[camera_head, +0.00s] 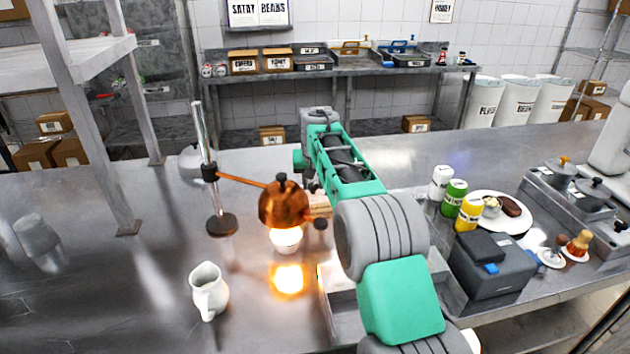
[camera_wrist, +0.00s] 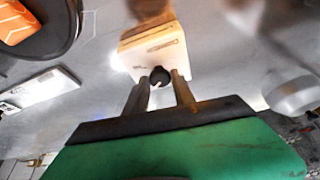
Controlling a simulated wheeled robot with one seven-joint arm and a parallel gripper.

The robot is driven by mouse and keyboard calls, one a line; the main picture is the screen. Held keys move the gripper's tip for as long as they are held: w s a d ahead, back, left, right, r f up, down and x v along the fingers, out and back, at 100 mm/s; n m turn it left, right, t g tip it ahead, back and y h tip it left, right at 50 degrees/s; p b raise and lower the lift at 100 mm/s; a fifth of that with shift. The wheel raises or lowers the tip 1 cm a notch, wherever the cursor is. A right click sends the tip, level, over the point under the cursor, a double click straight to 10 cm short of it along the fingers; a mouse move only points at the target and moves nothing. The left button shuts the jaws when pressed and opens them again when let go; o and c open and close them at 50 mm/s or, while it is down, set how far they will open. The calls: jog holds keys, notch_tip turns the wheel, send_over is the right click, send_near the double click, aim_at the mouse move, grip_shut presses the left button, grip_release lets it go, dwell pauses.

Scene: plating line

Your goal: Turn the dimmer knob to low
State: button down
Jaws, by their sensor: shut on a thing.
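The dimmer knob (camera_wrist: 160,77) is a small dark round knob with a pale mark on its lower left. It sits on the face of a pale, wood-coloured box (camera_wrist: 152,48). My gripper (camera_wrist: 160,80) reaches up to it, with one finger on each side of the knob, shut on it. In the head view the pale box (camera_head: 319,204) shows partly behind the copper lamp shade (camera_head: 284,204), and my arm hides most of the gripper there. The lamp is lit, with a bright glow under its shade. The knob's exact setting is too small to read.
The lamp's stand (camera_head: 222,224) rises left of the shade, and a white bowl (camera_head: 286,241) is under it. A white jug (camera_head: 208,291) stands front left. Bottles (camera_head: 468,211), a plate (camera_head: 518,218) and a dark box (camera_head: 491,270) stand right of my arm. The counter's left is mostly clear.

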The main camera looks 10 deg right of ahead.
jog(key=shift+a+m+h+p, duration=0.1)
jog(key=shift+m+h+p, duration=0.2)
jog(key=shift+m+p, duration=0.4)
jog(key=c, duration=1.1)
grip_release()
jog(key=shift+o, duration=0.2)
jog(key=v, duration=0.7)
jog(key=shift+r+b, duration=0.3)
jog(key=shift+r, duration=0.05)
jog(key=shift+s, duration=0.1)
